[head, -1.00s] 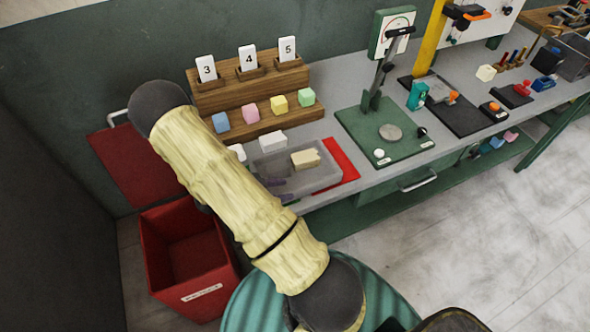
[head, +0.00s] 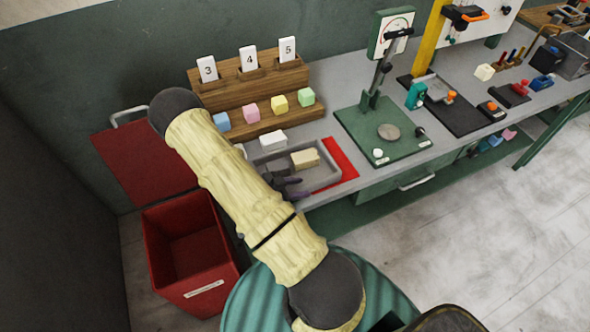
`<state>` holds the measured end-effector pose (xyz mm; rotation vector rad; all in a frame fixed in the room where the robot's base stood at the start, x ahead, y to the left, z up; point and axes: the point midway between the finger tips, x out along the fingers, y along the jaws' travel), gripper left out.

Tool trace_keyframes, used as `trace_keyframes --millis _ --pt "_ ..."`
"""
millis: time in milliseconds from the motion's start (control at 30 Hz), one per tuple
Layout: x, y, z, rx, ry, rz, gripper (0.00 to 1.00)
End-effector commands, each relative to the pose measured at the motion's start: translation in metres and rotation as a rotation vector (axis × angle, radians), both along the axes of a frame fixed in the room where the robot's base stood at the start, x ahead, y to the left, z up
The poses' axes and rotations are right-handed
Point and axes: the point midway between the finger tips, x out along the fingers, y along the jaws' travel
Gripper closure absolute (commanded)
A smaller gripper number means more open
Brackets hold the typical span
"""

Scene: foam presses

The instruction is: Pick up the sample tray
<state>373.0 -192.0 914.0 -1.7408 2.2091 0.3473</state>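The sample tray, a shallow grey tray (head: 328,178), sits at the bench's front edge, partly over a red mat (head: 345,160). A cream block (head: 305,158) lies in it. My gripper (head: 291,188), dark with purplish fingers, is at the tray's near left side, overlapping it in the picture. My arm hides much of the wrist and the tray's left end. I cannot tell whether the fingers touch the tray or how far apart they are.
A white block (head: 273,140) lies behind the tray. Behind it stands a wooden rack (head: 262,124) with coloured blocks and number cards. A green press (head: 385,135) stands to the right. A red open bin (head: 190,255) is on the floor at left.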

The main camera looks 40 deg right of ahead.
Motion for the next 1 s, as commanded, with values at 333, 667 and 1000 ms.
trace_keyframes --millis 333,667,1000 --pt "0.0003 0.0005 0.0000 0.000 0.000 0.001 0.60" --pt "0.0004 0.0005 0.0001 0.000 0.000 0.001 1.00" --pt "0.0008 0.0005 0.0033 -0.001 -0.002 0.000 1.00"
